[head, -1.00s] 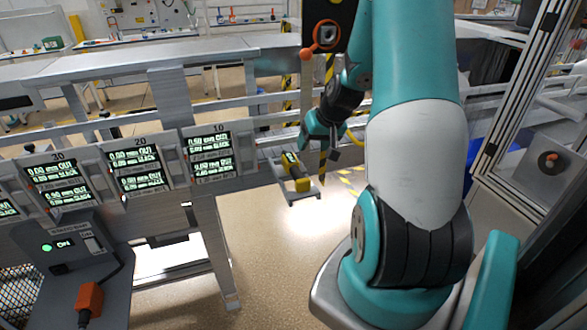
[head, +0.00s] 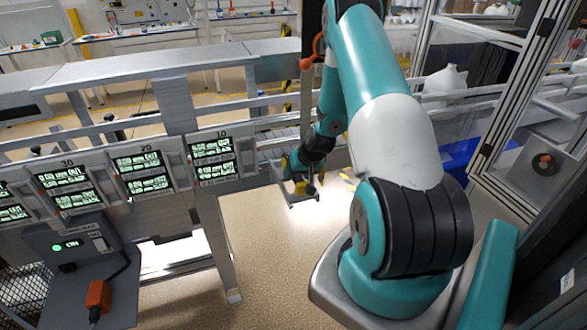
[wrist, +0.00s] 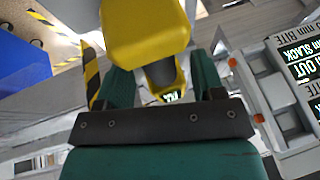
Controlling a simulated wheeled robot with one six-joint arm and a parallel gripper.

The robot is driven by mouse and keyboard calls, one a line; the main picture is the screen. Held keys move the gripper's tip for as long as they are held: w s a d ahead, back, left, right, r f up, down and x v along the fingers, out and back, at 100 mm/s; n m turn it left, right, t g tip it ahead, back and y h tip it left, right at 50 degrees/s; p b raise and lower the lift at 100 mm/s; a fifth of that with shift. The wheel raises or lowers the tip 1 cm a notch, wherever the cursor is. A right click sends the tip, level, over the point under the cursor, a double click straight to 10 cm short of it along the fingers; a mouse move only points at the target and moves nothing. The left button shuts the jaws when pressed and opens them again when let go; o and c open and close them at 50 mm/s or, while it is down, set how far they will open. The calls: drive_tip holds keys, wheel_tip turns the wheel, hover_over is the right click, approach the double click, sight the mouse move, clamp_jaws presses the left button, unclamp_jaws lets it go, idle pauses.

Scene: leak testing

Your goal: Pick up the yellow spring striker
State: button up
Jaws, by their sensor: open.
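The yellow spring striker (head: 300,188) sits on a small grey holder (head: 303,203) at the end of the bench structure, partly hidden by my gripper in the head view. My gripper (head: 292,168) is at the striker. In the wrist view, the striker's yellow body (wrist: 146,35) is large and close, with a darker shaft and a yellow lower part. The teal fingers of my gripper (wrist: 160,75) stand apart on either side of it. The gripper is open, and I cannot tell whether either finger touches the striker.
Several gauge displays (head: 213,158) stand in a row to the left. A grey box (head: 75,255) with a green light and an orange part (head: 98,295) are at the lower left. A metal-framed enclosure (head: 510,120) and a blue bin (head: 458,158) are to the right.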

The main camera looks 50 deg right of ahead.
drive_tip(key=shift+w+f, duration=0.3)
drive_tip(key=shift+f, duration=0.3)
clamp_jaws()
drive_tip(key=shift+r+b, duration=1.6)
drive_tip(key=shift+r, duration=3.45)
drive_tip(key=c, duration=0.7)
unclamp_jaws()
clamp_jaws()
drive_tip(key=s+a+r+p, duration=0.1)
drive_tip(key=s+a+r, duration=0.2)
drive_tip(key=s, duration=0.3)
drive_tip(key=shift+s+a, duration=0.4)
drive_tip(key=shift+a, duration=0.2)
drive_tip(key=shift+f, duration=0.1)
